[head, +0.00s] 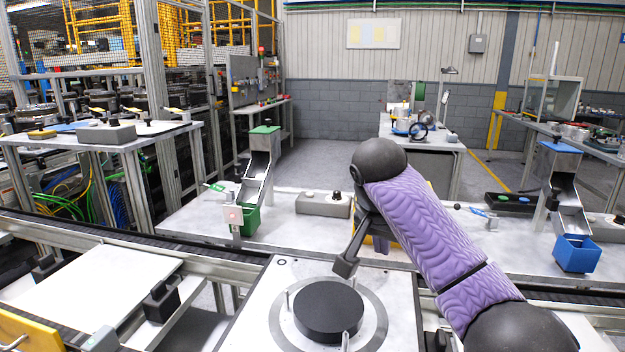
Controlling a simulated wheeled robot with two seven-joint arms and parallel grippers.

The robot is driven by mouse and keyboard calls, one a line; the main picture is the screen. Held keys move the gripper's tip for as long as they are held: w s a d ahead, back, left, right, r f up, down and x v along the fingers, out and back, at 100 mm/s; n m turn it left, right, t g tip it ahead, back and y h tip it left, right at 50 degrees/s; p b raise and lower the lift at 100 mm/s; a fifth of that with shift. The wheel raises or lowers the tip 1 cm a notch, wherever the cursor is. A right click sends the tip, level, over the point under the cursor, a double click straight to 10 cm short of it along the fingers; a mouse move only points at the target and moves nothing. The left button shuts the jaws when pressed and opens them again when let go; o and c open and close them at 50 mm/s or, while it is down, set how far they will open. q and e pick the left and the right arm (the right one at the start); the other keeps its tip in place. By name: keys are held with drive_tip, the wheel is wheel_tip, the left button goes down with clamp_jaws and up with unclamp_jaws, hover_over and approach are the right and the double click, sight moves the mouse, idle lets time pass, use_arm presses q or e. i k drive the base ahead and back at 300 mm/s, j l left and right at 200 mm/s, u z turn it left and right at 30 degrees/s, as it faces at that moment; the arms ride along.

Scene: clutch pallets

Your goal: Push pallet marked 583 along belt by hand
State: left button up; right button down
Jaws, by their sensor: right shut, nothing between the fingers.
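A white pallet (250,318) lies on the belt at the bottom centre, cut off by the lower edge. It carries a black clutch disc (328,308) inside a grey ring, with small upright pins around it. No number 583 is readable on it. My right gripper (345,268) is shut and empty, pointing down over the pallet's far side just behind the disc. I cannot tell whether it touches the pallet. My right arm, in a purple sleeve, hides part of the belt to the right. My left gripper is out of view.
A bare white plate (92,282) lies on the left, with a yellow plate (30,330) in the corner. Behind the belt, a bench holds a green bin (247,220), a grey button box (323,205) and a blue bin (575,254). The dark belt (215,250) runs across the picture.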

sight(295, 303)
drive_tip(key=k, duration=0.85)
